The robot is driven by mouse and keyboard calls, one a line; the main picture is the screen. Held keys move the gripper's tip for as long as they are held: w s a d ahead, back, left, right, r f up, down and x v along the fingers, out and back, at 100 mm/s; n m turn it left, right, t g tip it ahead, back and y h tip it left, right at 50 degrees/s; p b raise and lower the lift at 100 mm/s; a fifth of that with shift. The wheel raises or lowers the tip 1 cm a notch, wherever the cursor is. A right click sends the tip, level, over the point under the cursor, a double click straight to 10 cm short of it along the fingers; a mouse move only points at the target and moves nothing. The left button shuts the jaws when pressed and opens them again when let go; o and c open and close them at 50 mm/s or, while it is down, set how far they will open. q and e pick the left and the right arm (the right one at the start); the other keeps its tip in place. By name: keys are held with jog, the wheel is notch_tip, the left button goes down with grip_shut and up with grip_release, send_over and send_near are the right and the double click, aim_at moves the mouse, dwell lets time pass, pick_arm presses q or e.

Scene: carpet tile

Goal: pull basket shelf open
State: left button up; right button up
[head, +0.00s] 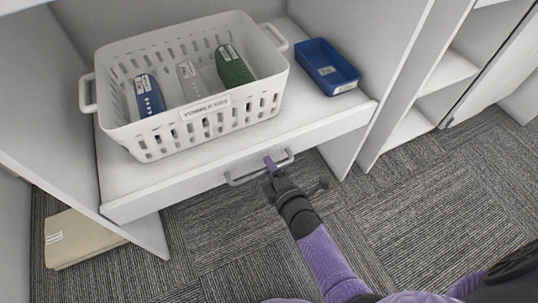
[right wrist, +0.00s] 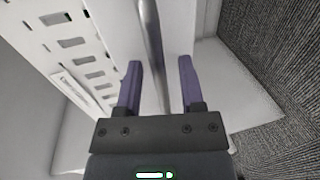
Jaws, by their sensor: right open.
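The white basket shelf (head: 165,192) has a low front panel with a grey bar handle (head: 243,177). A white slotted basket (head: 205,126) stands on it. My right gripper (head: 270,164) is at the handle, near its middle. In the right wrist view, the two purple fingers (right wrist: 158,88) are apart, and the grey handle bar (right wrist: 150,40) runs lengthwise into the gap between them. I cannot tell whether either finger touches the bar. My left gripper is not in view.
The basket holds a blue (head: 149,95), a pale (head: 189,80) and a green item (head: 233,65). A blue tray (head: 327,66) sits right of it on the shelf. A beige folded item (head: 75,240) lies low at left. Carpet (head: 420,215) in front is clear.

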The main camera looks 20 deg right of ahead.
jog(key=shift+w, duration=0.25)
jog(key=shift+s, duration=0.1)
grip_shut()
dwell(1.2)
